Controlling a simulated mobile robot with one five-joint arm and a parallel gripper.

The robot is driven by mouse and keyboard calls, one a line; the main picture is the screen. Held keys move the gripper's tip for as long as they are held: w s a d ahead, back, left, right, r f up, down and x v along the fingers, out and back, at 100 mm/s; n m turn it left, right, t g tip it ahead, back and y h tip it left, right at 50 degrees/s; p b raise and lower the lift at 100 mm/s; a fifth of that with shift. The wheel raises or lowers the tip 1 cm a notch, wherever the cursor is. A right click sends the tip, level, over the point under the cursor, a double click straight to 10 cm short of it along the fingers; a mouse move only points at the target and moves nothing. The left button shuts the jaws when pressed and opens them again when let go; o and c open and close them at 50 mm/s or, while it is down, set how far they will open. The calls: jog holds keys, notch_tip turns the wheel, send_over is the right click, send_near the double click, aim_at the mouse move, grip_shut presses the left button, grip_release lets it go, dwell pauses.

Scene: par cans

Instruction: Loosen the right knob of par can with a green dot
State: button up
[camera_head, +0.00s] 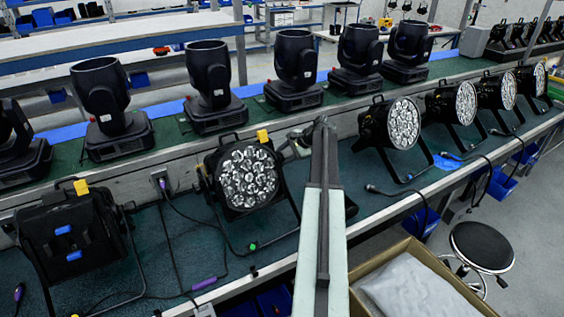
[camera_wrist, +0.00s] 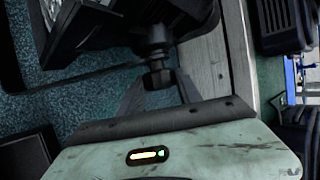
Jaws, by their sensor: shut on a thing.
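The par can (camera_head: 245,178) with the green dot (camera_head: 253,246) stands mid-bench in the head view, its round lens cluster facing me. The dot is low at the front of its stand. My arm reaches to its right side, and my gripper (camera_head: 298,140) is there. In the wrist view, the dark right knob (camera_wrist: 157,77) sits between the fingers of my gripper (camera_wrist: 158,88), below the black housing. My gripper is shut on the knob.
Another par can (camera_head: 75,235) stands at the left, and a row of them (camera_head: 402,123) is to the right. Moving-head lights (camera_head: 295,70) line the raised shelf behind. Cables lie on the bench. A cardboard box (camera_head: 435,265) and a stool (camera_head: 482,245) are at the lower right.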

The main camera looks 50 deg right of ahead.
jog(key=f+t+b, duration=0.1)
jog(key=b, duration=0.1)
jog(key=t+b, duration=0.2)
jog(key=b, duration=0.1)
jog(key=shift+s+a+f+n+t, duration=0.1)
jog(key=shift+s+f+n+t, duration=0.2)
jog(key=shift+s+f+n, duration=0.1)
jog(key=n+t+b, duration=0.1)
jog(key=t+b, duration=0.2)
jog(key=b, duration=0.4)
jog(key=shift+f, duration=0.2)
jog(key=n+t+b, duration=0.1)
jog(key=t+b, duration=0.1)
jog(key=b, duration=0.3)
jog(key=shift+t, duration=0.3)
jog(key=shift+r+t+b, duration=0.15)
jog(key=shift+t+b, duration=0.35)
jog(key=shift+b, duration=0.4)
grip_shut()
jog(key=shift+r+n, duration=0.2)
jog(key=shift+n, duration=0.1)
jog(key=o, duration=1.4)
grip_release()
jog(key=shift+c, duration=0.2)
jog(key=s+d, duration=0.1)
jog(key=s, duration=0.6)
jog(key=shift+s+f+b, duration=0.2)
jog(key=shift+s+b, duration=0.1)
jog(key=shift+b, duration=0.1)
jog(key=shift+r, duration=0.1)
